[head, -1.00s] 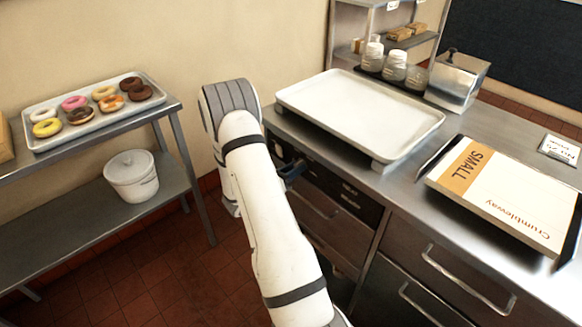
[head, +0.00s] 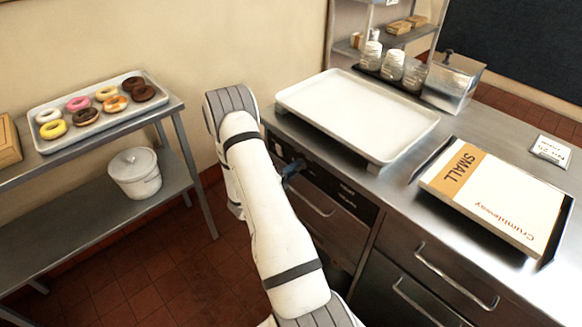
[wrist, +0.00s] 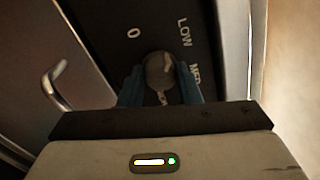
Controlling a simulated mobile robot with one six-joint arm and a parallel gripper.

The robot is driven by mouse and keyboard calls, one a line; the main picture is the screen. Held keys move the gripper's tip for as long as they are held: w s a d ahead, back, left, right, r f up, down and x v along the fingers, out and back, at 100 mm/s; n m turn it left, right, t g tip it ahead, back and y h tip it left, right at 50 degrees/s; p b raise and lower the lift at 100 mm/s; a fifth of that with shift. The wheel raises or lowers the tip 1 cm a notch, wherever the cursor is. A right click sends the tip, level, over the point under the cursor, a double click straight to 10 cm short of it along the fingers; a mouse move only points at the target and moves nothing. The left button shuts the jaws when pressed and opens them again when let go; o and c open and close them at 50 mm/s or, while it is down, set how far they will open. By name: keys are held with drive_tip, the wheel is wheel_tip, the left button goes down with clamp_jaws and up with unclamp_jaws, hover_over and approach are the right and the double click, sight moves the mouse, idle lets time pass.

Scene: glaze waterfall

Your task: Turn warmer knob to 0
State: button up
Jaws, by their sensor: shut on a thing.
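The warmer knob (wrist: 158,72) is a round grey knob on a dark panel (wrist: 210,50) in the wrist view. White marks around it read 0, LOW and MED; a lower mark is partly hidden. A pale mark on the knob seems to lie toward its upper right, on the LOW and MED side, but it is dim. My gripper (wrist: 160,88) has its blue fingers on both sides of the knob, shut on it. In the head view my gripper (head: 291,170) is at the dark panel on the counter's front; the knob is hidden there.
A white tray (head: 345,143) sits on the counter above the panel. A Crumbleway box (head: 500,205) lies to its right. Drawers with handles (head: 455,278) are below. A rack with a donut tray (head: 100,125) and a white pot (head: 135,175) stands left.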

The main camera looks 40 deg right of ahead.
drive_tip(key=n+p, duration=0.2)
drive_tip(key=n, duration=0.3)
drive_tip(key=n+p, duration=0.2)
drive_tip(key=n, duration=0.4)
drive_tip(key=shift+s+d+r+n+t, duration=0.1)
drive_tip(key=shift+d+r+n+t, duration=0.05)
drive_tip(key=shift+n+t, duration=0.2)
drive_tip(key=o, duration=1)
drive_tip(key=shift+c, duration=0.2)
drive_tip(key=shift+a+f+y, duration=0.25)
drive_tip(key=shift+a+y, duration=0.05)
drive_tip(key=shift+a, duration=0.25)
drive_tip(key=s+a+b, duration=0.1)
drive_tip(key=a, duration=0.5)
drive_tip(key=shift+a, duration=0.25)
